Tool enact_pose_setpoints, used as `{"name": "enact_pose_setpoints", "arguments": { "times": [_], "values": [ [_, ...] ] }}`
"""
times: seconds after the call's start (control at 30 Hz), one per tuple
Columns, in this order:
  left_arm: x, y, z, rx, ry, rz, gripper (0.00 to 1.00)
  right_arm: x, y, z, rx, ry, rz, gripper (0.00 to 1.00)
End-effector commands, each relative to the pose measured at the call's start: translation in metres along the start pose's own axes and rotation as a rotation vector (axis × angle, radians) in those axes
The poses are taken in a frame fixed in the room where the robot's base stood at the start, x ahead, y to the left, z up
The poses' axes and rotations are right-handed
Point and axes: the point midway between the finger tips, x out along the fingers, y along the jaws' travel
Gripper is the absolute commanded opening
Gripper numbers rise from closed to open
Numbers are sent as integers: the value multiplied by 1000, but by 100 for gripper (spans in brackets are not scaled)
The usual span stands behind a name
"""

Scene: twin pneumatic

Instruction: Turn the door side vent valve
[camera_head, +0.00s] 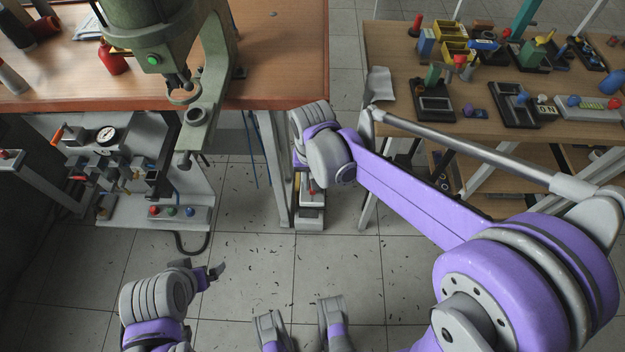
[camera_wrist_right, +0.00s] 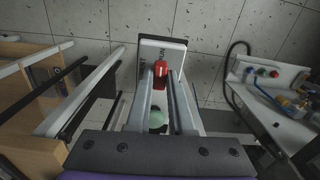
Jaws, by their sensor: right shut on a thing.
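A small light unit with a red handle (camera_head: 311,185) stands low between the two tables in the head view. In the right wrist view the red handle (camera_wrist_right: 161,77) is upright between my right fingertips, in front of a pale plate (camera_wrist_right: 176,47) with partly legible dark lettering. My right gripper (camera_wrist_right: 160,84) is shut on this red handle; in the head view my wrist hides the fingers. My left gripper (camera_head: 209,272) is at the lower left in the head view, away from the handle. Only a dark finger shows clearly, so its opening cannot be told.
A grey pneumatic panel (camera_head: 125,211) with a gauge (camera_head: 107,136), an orange-handled valve (camera_head: 61,133) and coloured buttons stands at left under a wooden bench (camera_head: 285,60) with a green press (camera_head: 160,35). A second table (camera_head: 385,60) holds parts at right. The tiled floor between is open.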

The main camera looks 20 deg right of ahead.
Motion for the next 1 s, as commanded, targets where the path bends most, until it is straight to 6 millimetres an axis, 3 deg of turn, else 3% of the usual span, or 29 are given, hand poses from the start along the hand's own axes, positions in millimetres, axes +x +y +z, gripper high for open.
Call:
{"name": "enact_pose_setpoints", "arguments": {
  "times": [0.67, 0.7, 0.83, 1.0],
  "values": [
    [-1, 0, -1, 0, 0, 0, 98, -1, 0, -1, 60, 1, 0, 0],
    [-1, 0, -1, 0, 0, 0, 98, -1, 0, -1, 60, 1, 0, 25],
    [-1, 0, -1, 0, 0, 0, 98, 0, 0, 0, 59, 1, 0, 49],
    [-1, 0, -1, 0, 0, 0, 98, 0, 0, 0, 59, 1, 0, 50]
  ]
}}
